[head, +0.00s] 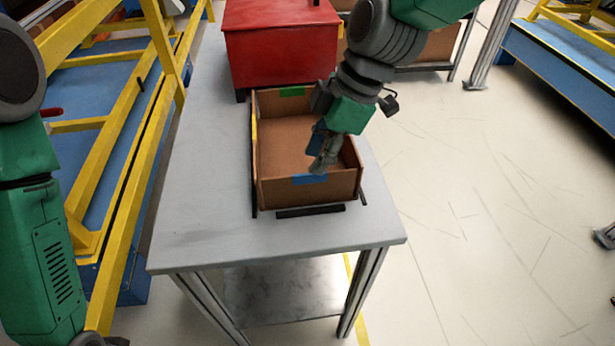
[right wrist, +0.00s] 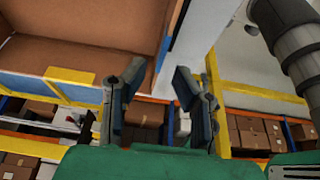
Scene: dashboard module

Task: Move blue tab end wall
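A brown open box (head: 285,130) stands on the grey table. Its near end wall (head: 280,194) carries a blue tab (head: 310,179) at the top edge. A green tab (head: 291,91) marks the far end wall, and a thin yellow strip (head: 254,133) shows on the left wall. My right gripper (head: 321,166) hangs over the near right part of the box, close to the blue tab; contact cannot be told. In the right wrist view its two fingers (right wrist: 157,92) are apart with nothing between them. My left arm is at the left edge; its gripper is not clearly visible.
A red box (head: 281,42) stands on the table (head: 205,215) behind the brown box. Black bars (head: 310,211) lie around the brown box's base. Yellow frames (head: 110,135) stand left of the table. The table's near end is clear, as is the floor to the right.

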